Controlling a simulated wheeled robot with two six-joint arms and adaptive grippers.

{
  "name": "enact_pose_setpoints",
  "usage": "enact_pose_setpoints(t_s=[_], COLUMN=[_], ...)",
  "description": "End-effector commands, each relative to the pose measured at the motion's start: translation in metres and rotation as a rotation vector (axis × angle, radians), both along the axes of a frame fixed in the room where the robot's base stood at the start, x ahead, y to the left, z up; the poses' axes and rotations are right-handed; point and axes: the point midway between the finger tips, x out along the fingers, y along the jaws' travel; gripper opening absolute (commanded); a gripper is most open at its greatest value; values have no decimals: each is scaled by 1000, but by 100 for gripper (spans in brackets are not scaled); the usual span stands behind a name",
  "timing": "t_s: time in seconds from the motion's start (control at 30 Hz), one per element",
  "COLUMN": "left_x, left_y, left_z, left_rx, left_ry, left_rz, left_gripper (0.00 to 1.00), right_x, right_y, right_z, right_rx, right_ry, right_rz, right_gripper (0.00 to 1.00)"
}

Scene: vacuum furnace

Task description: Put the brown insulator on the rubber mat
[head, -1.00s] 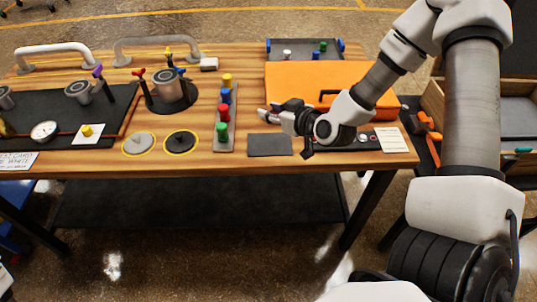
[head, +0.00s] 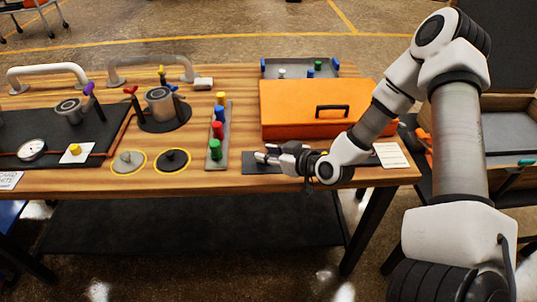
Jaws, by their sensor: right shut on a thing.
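My right gripper (head: 268,154) is shut over the dark grey rubber mat (head: 258,169), at the front right of the wooden table. Its fingers point left and cover part of the mat. The brown insulator does not show clearly anywhere. What is between the fingers is too small and covered to make out, and I cannot tell whether it touches the mat. My left gripper is not in view.
An orange toolbox (head: 285,98) stands behind my right gripper. A rack with coloured pegs (head: 218,128) is left of the mat. Two round discs, one grey (head: 129,161) and one black (head: 172,159), lie further left. A white card (head: 391,155) lies right.

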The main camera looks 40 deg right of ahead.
Motion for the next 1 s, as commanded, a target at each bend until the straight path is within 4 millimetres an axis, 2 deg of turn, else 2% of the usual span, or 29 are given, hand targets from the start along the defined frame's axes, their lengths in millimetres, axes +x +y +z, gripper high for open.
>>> enact_pose_setpoints(t_s=[0.07,0.1,0.13,0.47,0.57,0.73,0.9,1.0], left_x=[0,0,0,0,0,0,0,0], left_y=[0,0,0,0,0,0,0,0], left_z=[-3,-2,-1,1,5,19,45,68], left_rx=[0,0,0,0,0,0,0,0], left_ry=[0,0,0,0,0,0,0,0], left_rz=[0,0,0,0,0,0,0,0], left_gripper=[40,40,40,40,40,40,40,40], right_x=[0,0,0,0,-6,-29,-57,-72], right_y=[0,0,0,0,-2,-8,-14,-19], right_z=[-4,-2,-2,1,4,18,32,42], right_rx=[0,0,0,1,2,10,10,9], right_ry=[0,0,0,0,1,-1,-1,2], right_rz=[0,0,0,0,-4,-6,-7,-9], right_gripper=[0,46,57,57,57,57,57,57])
